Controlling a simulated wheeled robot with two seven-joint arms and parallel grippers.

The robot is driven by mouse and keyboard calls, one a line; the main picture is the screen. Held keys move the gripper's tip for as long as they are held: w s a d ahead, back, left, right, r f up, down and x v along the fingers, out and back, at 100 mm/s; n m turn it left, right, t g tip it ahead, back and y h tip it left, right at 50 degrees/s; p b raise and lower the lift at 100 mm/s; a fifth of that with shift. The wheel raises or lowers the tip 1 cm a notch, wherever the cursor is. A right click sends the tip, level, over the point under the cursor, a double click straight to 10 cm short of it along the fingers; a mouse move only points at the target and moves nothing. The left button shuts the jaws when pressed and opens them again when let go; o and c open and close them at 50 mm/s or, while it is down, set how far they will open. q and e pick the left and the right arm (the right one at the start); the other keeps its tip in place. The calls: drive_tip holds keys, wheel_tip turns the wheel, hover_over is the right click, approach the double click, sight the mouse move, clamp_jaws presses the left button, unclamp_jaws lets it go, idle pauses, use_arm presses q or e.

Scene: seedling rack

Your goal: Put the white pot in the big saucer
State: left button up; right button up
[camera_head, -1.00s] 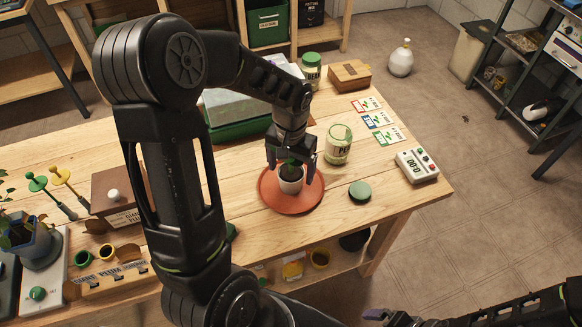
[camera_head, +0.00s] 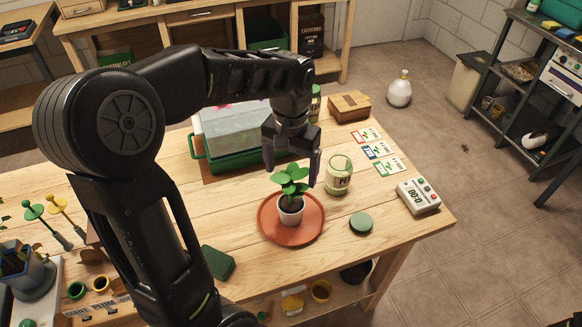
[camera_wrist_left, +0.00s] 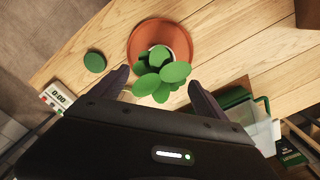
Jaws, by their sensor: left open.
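The white pot (camera_head: 290,215) with a green seedling (camera_head: 290,182) stands upright in the big terracotta saucer (camera_head: 268,228) near the front right of the table. My left gripper (camera_head: 293,172) is open and empty, behind and above the plant, its fingers clear of the pot. In the left wrist view the leaves (camera_wrist_left: 160,80) show just ahead of and between the open fingers of my left gripper (camera_wrist_left: 158,82), and the saucer (camera_wrist_left: 138,45) lies beyond. The leaves hide most of the pot there. My right gripper is not in view.
A jar (camera_head: 339,176), a green lid (camera_head: 361,222) and a timer (camera_head: 418,196) stand right of the saucer. A green propagator with a clear cover (camera_head: 235,125) is behind it. A green block (camera_head: 217,263) lies front left. Seed packets (camera_head: 378,150) lie at the back right.

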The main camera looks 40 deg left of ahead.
use_arm(q)
drive_tip(key=shift+r, duration=0.5)
